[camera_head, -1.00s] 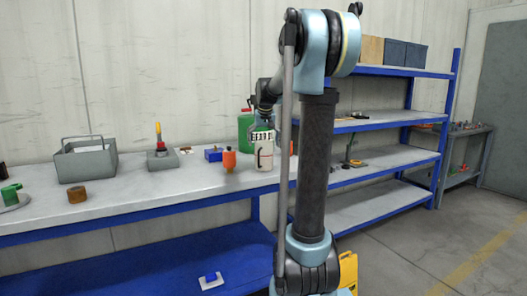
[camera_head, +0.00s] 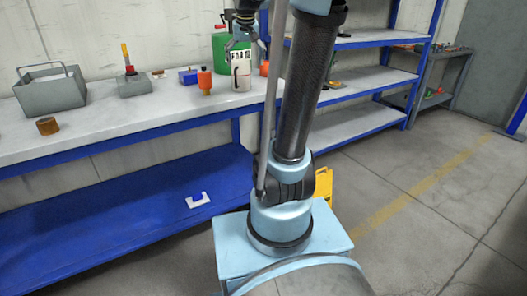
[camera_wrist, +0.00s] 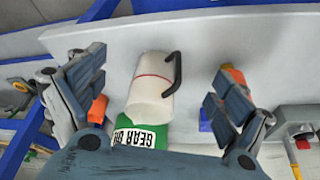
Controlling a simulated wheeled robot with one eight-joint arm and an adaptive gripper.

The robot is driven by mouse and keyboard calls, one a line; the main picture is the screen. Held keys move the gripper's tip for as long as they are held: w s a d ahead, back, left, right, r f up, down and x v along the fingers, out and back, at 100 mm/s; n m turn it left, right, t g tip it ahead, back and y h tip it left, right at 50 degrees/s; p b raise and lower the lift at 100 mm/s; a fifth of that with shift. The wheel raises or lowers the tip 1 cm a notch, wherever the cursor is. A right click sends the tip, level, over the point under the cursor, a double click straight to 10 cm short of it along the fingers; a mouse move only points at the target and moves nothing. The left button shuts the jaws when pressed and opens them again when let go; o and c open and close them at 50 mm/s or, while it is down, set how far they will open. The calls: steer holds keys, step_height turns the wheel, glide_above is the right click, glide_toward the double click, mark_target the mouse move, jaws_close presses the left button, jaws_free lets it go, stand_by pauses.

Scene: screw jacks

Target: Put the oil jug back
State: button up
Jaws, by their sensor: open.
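The oil jug is a white jug (camera_head: 240,72) with a black handle, standing on the bench top. In the wrist view the jug (camera_wrist: 151,88) shows a red line round its body and its black handle on the right. My gripper (camera_head: 242,38) is above the jug. In the wrist view my gripper (camera_wrist: 155,98) is open, one finger on each side of the jug, with visible gaps. Nothing is held.
A green can (camera_head: 221,52) stands close behind the jug. An orange bottle (camera_head: 205,80) and a blue box (camera_head: 187,77) are to its left. A grey caddy (camera_head: 50,92) stands farther left. The blue shelving (camera_head: 350,75) is at the right. The bench front between is clear.

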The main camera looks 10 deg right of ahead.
steer(key=s+f+g, duration=0.1)
steer(key=s+f, duration=1.1)
steer(key=s, duration=0.3)
steer(key=s+f, duration=1.3)
steer(key=s, duration=0.3)
steer(key=shift+d+n+g, duration=0.15)
steer(key=shift+n+g, duration=0.25)
steer(key=shift+w+f, duration=0.15)
steer(key=shift+w, duration=0.3)
